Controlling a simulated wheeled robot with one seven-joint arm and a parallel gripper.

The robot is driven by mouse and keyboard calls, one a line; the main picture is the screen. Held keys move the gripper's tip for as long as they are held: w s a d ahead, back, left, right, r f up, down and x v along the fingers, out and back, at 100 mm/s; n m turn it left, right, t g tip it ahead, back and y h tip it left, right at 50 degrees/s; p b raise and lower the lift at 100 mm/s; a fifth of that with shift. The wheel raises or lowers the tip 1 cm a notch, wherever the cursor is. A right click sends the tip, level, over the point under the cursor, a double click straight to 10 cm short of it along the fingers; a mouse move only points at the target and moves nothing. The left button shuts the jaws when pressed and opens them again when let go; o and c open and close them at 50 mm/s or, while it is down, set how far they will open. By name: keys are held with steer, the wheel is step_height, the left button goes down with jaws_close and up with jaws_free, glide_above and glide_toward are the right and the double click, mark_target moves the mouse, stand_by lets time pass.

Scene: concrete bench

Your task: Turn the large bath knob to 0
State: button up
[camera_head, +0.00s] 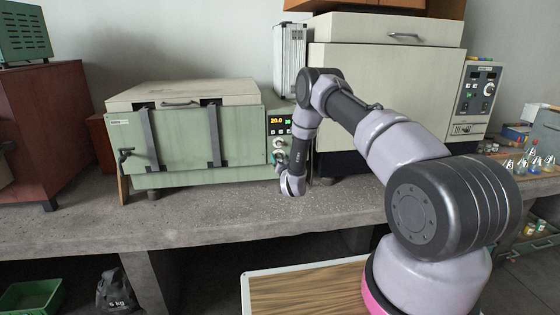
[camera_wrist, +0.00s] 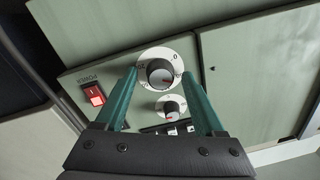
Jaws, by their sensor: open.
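The green bath (camera_head: 190,140) stands on the bench, with its control panel and a lit display (camera_head: 279,121) at its right end. In the wrist view, the large knob (camera_wrist: 160,72) is a dark knob with a pale face on a white dial plate. A 0 shows at the plate's upper right, and a red mark shows low on the knob. My gripper (camera_wrist: 160,74) is open, its two teal fingers either side of the large knob in the picture. Whether they touch it cannot be told. In the head view, my gripper (camera_head: 284,172) is partly hidden beside the panel.
A smaller knob (camera_wrist: 168,107) sits close to the large one, between the fingers in the picture. A red power switch (camera_wrist: 95,95) is to the left. A large cream oven (camera_head: 375,100) stands right of the bath. The bench front (camera_head: 220,212) is clear.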

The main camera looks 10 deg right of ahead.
jaws_close()
steer(key=shift+n, duration=0.3)
steer(key=n, duration=0.6)
steer(key=shift+a, duration=0.15)
steer(key=n, duration=0.5)
steer(key=shift+s+h, duration=0.1)
steer(key=shift+h, duration=0.2)
steer(key=shift+g, duration=0.3)
jaws_free()
